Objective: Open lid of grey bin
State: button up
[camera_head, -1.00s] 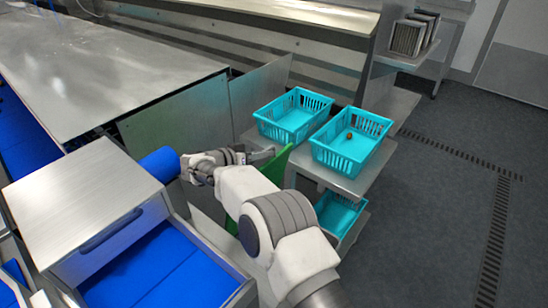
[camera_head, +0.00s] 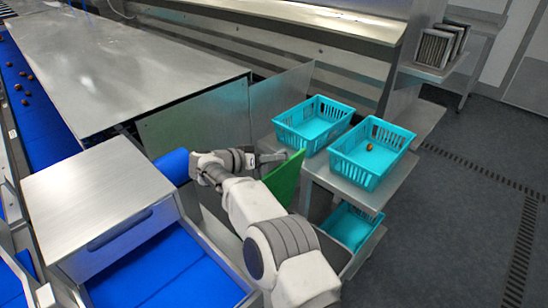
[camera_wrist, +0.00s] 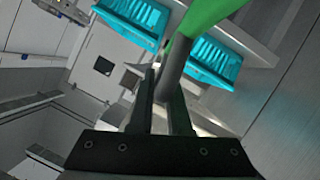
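A green lid panel (camera_head: 285,178) stands steeply tilted beside my gripper (camera_head: 264,160), left of the teal baskets. In the wrist view the green lid (camera_wrist: 205,14) crosses the top, and a greyish-green bar runs from it down between the two fingers of my gripper (camera_wrist: 162,82). The fingers lie close on both sides of this bar and appear shut on it. The grey bin's body is mostly hidden behind my arm, so I cannot see its opening.
Two teal baskets (camera_head: 318,146) stand on a metal shelf just right of the lid; the right basket (camera_head: 350,176) holds a small brown date (camera_head: 369,147). Another teal basket (camera_head: 347,229) sits below. A metal cabinet (camera_head: 75,203) is at left. Floor at right is clear.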

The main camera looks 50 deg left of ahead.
jog(key=o, duration=0.4)
jog(key=shift+w, duration=0.1)
notch_tip(320, 180, up, 5)
jog(key=shift+f, duration=0.2)
jog(key=shift+w+d+r, duration=0.15)
jog(key=shift+w+d, duration=0.2)
jog(key=shift+d, duration=0.3)
jog(key=w+d+r, duration=0.4)
jog(key=d+r, duration=0.2)
jog(key=d, duration=0.3)
jog(key=shift+w+p, duration=0.35)
jog(key=shift+p, duration=0.1)
